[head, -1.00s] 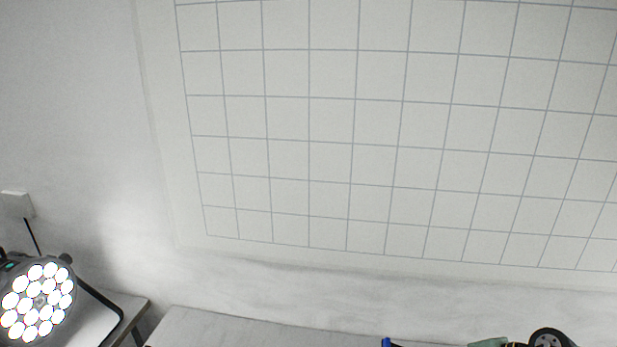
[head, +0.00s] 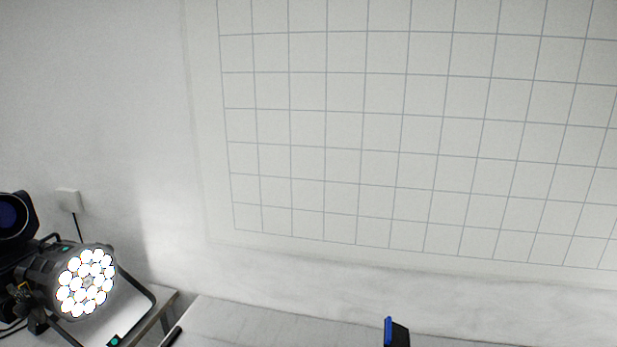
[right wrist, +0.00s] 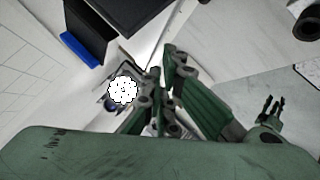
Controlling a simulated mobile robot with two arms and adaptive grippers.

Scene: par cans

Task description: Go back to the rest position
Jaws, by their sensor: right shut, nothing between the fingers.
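My right gripper (right wrist: 160,85) shows in the right wrist view as green and dark linkages. Its fingers are together with nothing seen between them. Neither gripper shows in the head view now. A small dark green and black part (right wrist: 270,112) stands at the right of the right wrist view; I cannot tell what it belongs to. A lit par can (head: 85,282) with many white lenses stands at the left in the head view. Its bright face also shows beyond my gripper in the right wrist view (right wrist: 123,90).
A dark lamp with a blue lens (head: 12,217) is at the far left. A black thing with a blue edge (head: 398,333) stands at the bottom of the head view. A pale table (head: 265,325) lies below the gridded wall (head: 400,130).

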